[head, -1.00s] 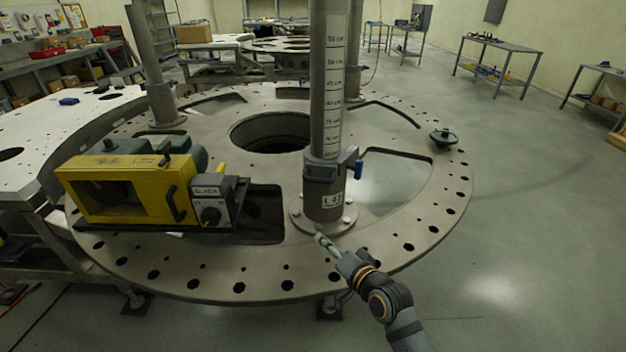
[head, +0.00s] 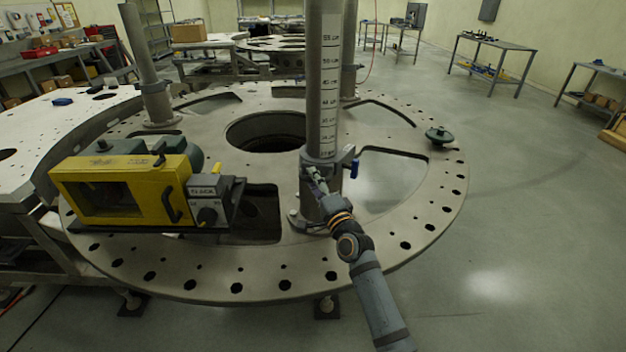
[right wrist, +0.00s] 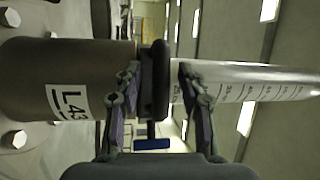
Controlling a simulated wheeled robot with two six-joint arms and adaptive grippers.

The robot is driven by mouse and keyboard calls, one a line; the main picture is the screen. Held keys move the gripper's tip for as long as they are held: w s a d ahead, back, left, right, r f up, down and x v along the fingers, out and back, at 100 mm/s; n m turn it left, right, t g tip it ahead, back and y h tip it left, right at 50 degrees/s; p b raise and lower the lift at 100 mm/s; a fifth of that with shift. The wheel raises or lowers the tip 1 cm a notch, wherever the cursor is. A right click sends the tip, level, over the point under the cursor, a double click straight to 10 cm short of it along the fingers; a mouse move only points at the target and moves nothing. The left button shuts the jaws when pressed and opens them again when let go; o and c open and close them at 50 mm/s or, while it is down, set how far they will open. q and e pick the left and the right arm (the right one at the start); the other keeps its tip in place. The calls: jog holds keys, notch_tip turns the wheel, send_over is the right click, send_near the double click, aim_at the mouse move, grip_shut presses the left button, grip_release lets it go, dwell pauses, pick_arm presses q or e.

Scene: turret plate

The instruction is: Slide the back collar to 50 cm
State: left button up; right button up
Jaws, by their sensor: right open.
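The nearest grey post (head: 324,90) stands on the round plate (head: 400,262) and bears a white centimetre scale. A dark collar (head: 338,165) with a blue lever (head: 354,169) sits low on it, at the scale's lower end; the exact reading is too blurred to tell. My right gripper (head: 314,174) is open at this collar. In the right wrist view its fingers (right wrist: 160,102) stand either side of the collar (right wrist: 154,75) along the post; firm contact cannot be told. The label L43 (right wrist: 70,103) marks the base sleeve. A back post (head: 349,55) is partly hidden. My left gripper is not in view.
A yellow machine (head: 128,190) with a grey control box (head: 212,200) stands left of the near post. Another post (head: 150,75) rises at the back left. A green knobbed part (head: 438,136) lies at the plate's right edge.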

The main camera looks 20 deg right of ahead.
jog(key=shift+w+r, duration=0.1)
jog(key=shift+w, duration=0.4)
jog(key=shift+c, duration=0.3)
grip_shut()
